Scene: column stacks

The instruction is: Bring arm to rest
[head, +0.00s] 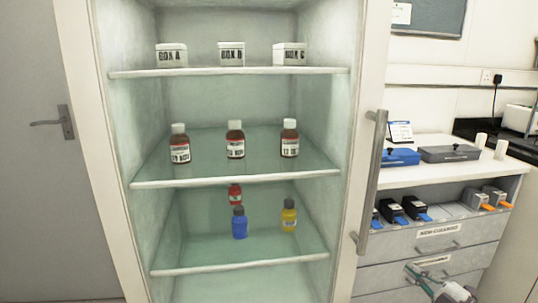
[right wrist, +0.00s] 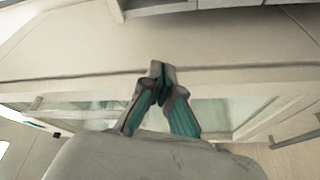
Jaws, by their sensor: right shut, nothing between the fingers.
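My right gripper (head: 413,273) is low at the right of the head view, in front of the drawers beside the cabinet. In the right wrist view its two green-and-grey fingers (right wrist: 160,72) meet at their tips, shut with nothing between them. A pale cabinet or counter surface lies beyond the fingertips there. My left gripper does not show in either view.
An open cabinet (head: 350,150) holds labelled boxes (head: 231,55), brown bottles (head: 235,141) and small coloured bottles (head: 239,224) on its shelves. The cabinet's long handle (head: 371,183) stands near the drawers (head: 440,243). A grey door (head: 40,200) is at left.

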